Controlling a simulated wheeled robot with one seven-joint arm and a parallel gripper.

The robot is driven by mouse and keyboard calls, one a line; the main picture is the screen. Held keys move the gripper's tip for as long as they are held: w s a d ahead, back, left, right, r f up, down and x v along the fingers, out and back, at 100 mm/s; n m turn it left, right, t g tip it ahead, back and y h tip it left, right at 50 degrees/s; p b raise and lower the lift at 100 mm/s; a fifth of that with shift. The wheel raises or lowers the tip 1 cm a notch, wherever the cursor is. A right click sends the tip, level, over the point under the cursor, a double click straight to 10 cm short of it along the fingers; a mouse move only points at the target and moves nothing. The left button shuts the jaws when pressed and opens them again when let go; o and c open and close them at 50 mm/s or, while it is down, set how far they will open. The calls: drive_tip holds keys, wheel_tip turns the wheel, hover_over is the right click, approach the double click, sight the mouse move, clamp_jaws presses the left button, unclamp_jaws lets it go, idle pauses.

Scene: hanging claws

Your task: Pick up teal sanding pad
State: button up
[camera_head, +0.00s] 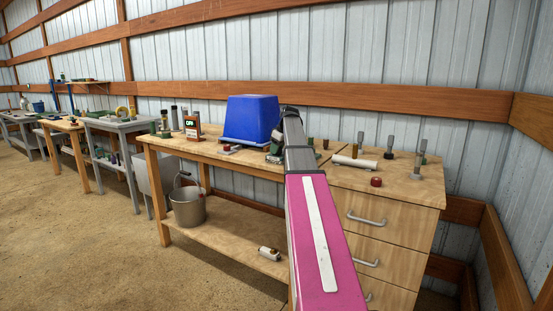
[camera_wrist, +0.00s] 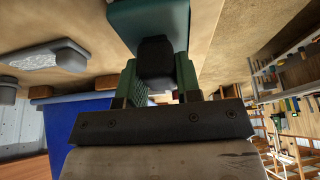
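A teal block with a black knob-like part, which looks like the teal sanding pad (camera_wrist: 150,17), is at the top middle of the wrist view. My gripper (camera_wrist: 156,65) has its two green fingers on either side of the black part. The fingers are very close to it, but I cannot tell whether they press on it. In the head view, my gripper is at the workbench, right of the blue bin, and my arm hides much of that spot. A small green patch shows there beside my arm, too small to make out.
The blue bin (camera_head: 249,118) stands close left of my gripper on the workbench (camera_head: 190,147). Right of my arm are a white cylinder (camera_head: 354,162), a red roll (camera_head: 376,182) and several upright tools. A metal bucket (camera_head: 187,207) is on the lower shelf.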

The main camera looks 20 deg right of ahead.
drive_tip(key=shift+r, duration=0.15)
wheel_tip(320, 180, up, 4)
drive_tip(key=shift+w+r, duration=0.1)
drive_tip(key=shift+r, duration=0.05)
drive_tip(key=s+a+r, duration=0.4)
drive_tip(key=a+r, duration=0.2)
drive_tip(key=a, duration=0.5)
drive_tip(key=shift+r, duration=0.25)
drive_tip(key=shift+o, duration=0.9)
drive_tip(key=shift+s+f, duration=0.1)
drive_tip(key=shift+c, duration=0.2)
